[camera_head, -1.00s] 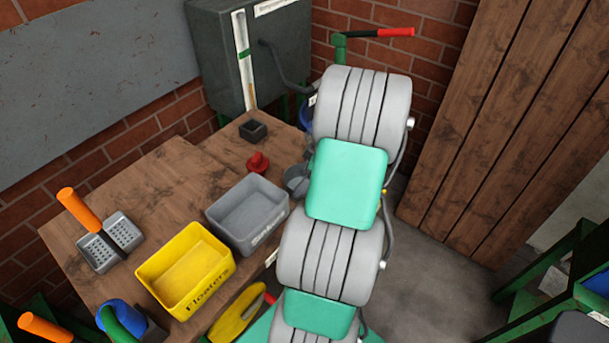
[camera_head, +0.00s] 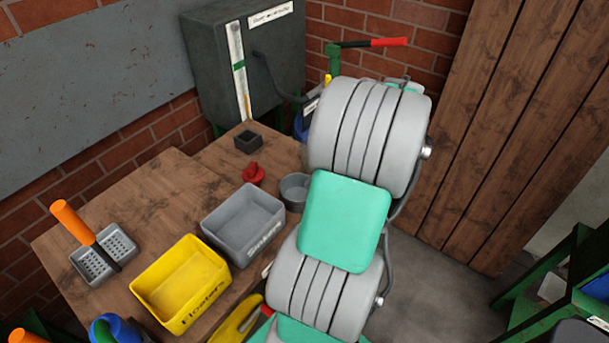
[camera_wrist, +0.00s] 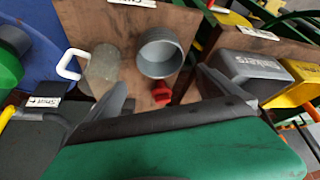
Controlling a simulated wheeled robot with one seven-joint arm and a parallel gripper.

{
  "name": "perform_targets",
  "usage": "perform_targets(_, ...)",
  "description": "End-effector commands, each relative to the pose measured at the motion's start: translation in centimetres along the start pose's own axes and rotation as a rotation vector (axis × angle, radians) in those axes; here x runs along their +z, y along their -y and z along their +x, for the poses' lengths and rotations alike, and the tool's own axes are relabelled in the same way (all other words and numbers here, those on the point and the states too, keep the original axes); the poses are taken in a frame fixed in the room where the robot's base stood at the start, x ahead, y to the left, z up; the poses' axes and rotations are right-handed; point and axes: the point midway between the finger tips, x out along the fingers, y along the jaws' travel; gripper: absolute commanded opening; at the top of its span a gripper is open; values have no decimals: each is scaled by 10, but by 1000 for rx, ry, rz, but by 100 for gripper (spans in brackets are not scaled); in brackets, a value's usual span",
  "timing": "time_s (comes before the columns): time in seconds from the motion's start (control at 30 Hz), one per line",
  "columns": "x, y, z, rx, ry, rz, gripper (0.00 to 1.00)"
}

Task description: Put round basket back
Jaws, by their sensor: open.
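A round grey open container (camera_head: 295,190) stands on the wooden table beside my arm; I cannot tell whether it is the round basket. It shows from above in the wrist view (camera_wrist: 160,52). A rectangular perforated basket (camera_head: 92,268) with an orange handle sits at the table's left. Another orange handle (camera_head: 25,336) shows at the bottom left edge, its lower part out of frame. My gripper (camera_wrist: 163,88) is open and empty, with its fingers either side of a small red object (camera_wrist: 162,94). In the head view my arm hides the gripper.
A grey bin (camera_head: 243,225) and a yellow bin (camera_head: 180,285) stand side by side on the table. A small dark square box (camera_head: 249,141) lies farther back. A clear cylinder (camera_wrist: 104,65) with a white handle is left of the round container. A grey cabinet (camera_head: 243,60) stands behind.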

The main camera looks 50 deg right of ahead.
Motion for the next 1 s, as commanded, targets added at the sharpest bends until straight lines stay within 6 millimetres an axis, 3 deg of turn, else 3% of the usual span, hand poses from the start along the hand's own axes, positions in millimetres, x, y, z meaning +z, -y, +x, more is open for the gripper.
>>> perform_targets(0.17, -12, 6, 0, -4, 10, 5, 100)
perform_targets(0.27, -51, 27, 10, -14, 45, 34, 100)
perform_targets(0.4, -120, 91, 28, -11, 119, 117, 100)
perform_targets(0.5, -153, 145, 38, 14, 163, 184, 100)
perform_targets(0.6, -171, 201, 43, 48, 190, 250, 100)
perform_targets(0.7, -176, 251, 45, 88, 197, 314, 100)
perform_targets(0.8, -172, 288, 46, 121, 192, 370, 100)
perform_targets(0.9, -166, 307, 46, 141, 183, 411, 100)
perform_targets(1.0, -163, 314, 46, 150, 180, 431, 100)
